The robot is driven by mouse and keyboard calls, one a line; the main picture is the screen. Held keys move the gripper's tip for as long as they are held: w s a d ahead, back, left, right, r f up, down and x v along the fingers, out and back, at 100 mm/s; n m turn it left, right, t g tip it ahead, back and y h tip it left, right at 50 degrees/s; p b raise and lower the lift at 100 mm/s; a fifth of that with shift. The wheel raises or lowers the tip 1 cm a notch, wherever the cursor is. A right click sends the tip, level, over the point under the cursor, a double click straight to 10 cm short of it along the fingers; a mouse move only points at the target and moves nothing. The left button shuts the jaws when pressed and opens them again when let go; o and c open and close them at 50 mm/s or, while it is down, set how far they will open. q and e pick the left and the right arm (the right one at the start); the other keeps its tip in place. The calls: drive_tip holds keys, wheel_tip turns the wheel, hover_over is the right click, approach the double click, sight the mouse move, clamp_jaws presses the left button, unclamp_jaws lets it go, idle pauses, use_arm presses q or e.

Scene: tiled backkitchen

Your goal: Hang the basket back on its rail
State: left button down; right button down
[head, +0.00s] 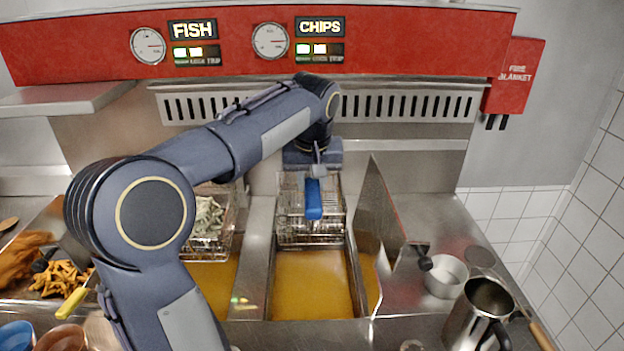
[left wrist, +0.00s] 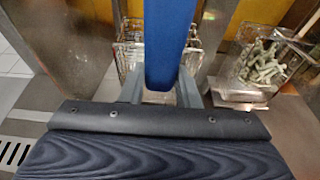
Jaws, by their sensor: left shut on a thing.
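A wire basket (head: 290,222) with a blue handle (head: 314,206) is at the back of the right-hand fryer well, under the CHIPS dial. It looks empty and sits level, above the oil; I cannot tell whether it touches the rail. My left gripper (head: 317,172) reaches in from above and is shut on the blue handle. In the left wrist view the handle (left wrist: 168,45) stands between the fingers (left wrist: 160,94), with the basket's mesh (left wrist: 128,58) behind. A steel strip (head: 400,144) along the back wall may be the rail; my arm hides part of it. My right gripper is out of view.
A second basket (head: 207,243) with pale pieces stands at the left well. A steel divider (head: 376,215) rises right of the chips well. A saucepan (head: 447,278) and steel jug (head: 478,312) stand at the right. Fried food (head: 62,280) lies at the left.

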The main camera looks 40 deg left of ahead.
use_arm(q)
drive_tip(key=shift+f+b, duration=0.8)
drive_tip(key=shift+f, duration=0.6)
drive_tip(key=shift+f+b, duration=0.5)
drive_tip(key=shift+f, duration=0.2)
drive_tip(key=c, duration=1)
unclamp_jaws()
drive_tip(key=v, duration=0.8)
